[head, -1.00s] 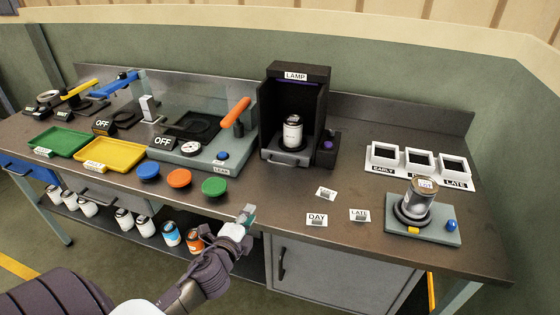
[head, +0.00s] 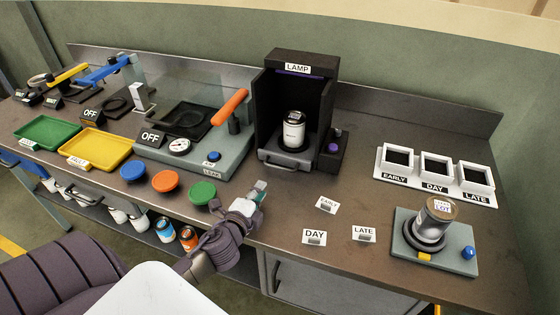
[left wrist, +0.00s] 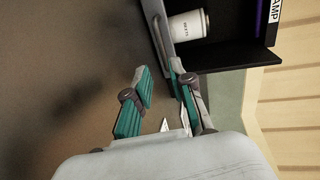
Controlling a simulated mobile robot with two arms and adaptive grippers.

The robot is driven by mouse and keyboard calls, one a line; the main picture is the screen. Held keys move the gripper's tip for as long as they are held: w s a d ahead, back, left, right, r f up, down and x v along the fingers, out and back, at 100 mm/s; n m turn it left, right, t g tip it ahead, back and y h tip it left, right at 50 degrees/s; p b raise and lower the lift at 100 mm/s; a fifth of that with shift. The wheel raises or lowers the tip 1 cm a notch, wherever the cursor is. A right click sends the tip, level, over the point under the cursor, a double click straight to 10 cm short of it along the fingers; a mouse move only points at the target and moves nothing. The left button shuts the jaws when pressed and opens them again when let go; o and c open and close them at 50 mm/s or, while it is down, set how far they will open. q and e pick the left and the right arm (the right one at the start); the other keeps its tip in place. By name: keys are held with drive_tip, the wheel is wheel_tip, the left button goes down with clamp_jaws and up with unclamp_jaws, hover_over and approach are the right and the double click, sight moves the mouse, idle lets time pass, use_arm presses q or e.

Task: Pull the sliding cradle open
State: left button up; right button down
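The sliding cradle (head: 287,163) is a grey tray at the foot of the black lamp box (head: 297,62), with a bar handle along its front. A white can with a dark top (head: 293,130) stands on it, inside the box. In the left wrist view, the cradle's grey front (left wrist: 157,32) and the can (left wrist: 187,26) show beyond the fingertips. My left gripper (head: 259,187) is over the bench front, just in front of and left of the cradle. Its teal-padded fingers (left wrist: 158,72) are apart with nothing between them. My right gripper is not in view.
Green, orange and blue discs (head: 164,181) lie left of my gripper. Label cards (head: 315,237) lie to its right. A grey stand with a metal can (head: 434,222) and a white three-slot holder (head: 436,188) are farther right. A clear panel stands behind the gauge unit (head: 190,148).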

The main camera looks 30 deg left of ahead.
sight(276, 166)
use_arm(q)
drive_tip(key=shift+w+a, duration=0.1)
drive_tip(key=shift+w, duration=0.4)
drive_tip(key=p+x, duration=0.1)
drive_tip(key=x, duration=1.1)
drive_tip(key=shift+w+a+f, duration=0.1)
drive_tip(key=shift+w+f, duration=0.05)
drive_tip(key=shift+w, duration=0.2)
clamp_jaws()
